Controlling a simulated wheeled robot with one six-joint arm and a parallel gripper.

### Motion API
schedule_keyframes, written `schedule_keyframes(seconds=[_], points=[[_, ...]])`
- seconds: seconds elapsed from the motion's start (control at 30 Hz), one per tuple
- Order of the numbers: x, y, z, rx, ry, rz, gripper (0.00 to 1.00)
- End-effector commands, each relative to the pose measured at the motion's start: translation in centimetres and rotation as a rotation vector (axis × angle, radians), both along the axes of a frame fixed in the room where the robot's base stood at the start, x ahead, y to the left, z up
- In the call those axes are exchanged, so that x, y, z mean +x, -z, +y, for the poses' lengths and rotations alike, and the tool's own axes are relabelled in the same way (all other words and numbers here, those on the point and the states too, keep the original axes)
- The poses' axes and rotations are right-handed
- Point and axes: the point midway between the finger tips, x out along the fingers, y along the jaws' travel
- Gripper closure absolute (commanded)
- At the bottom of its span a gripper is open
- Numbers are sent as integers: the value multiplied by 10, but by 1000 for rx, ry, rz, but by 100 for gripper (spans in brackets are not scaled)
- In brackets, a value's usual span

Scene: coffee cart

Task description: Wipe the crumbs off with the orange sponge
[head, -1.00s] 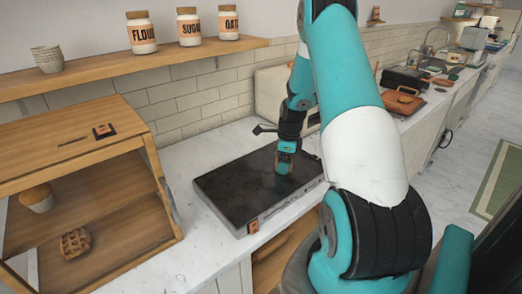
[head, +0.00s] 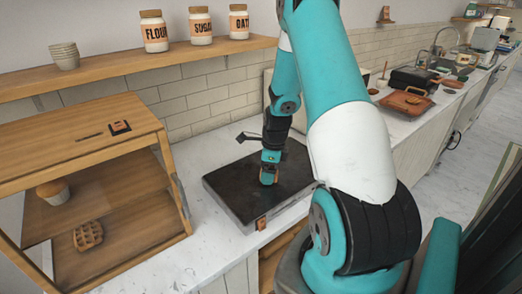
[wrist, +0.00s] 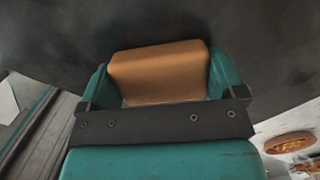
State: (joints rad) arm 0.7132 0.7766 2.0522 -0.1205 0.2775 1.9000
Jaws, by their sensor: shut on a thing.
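My gripper (head: 268,181) is shut on the orange sponge (wrist: 160,72), which fills the space between the jaws in the wrist view. In the head view the sponge is mostly hidden by the gripper. The gripper points down at the dark flat slab (head: 228,186) on the white counter, over its middle. The sponge is at or very near the slab's surface; I cannot tell whether it touches. The dark surface also fills the top of the wrist view (wrist: 270,45). No separate crumbs can be made out on it.
A wooden display case (head: 85,140) with a muffin (head: 53,193) and a waffle (head: 88,236) stands left of the slab. A shelf with jars (head: 154,33) runs above. An orange-brown pan (head: 405,101) lies on the counter to the right. Bare counter (head: 195,150) shows behind the slab.

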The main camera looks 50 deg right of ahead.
Motion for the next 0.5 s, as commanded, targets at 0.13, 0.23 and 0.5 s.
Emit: schedule_keyframes(seconds=[0.13, 0.23, 0.5], points=[[-3, 5, 8, 1, 9, 1, 36], [-2, -19, 6, -3, 12, -4, 36], [-4, -41, 4, -1, 14, -2, 36]])
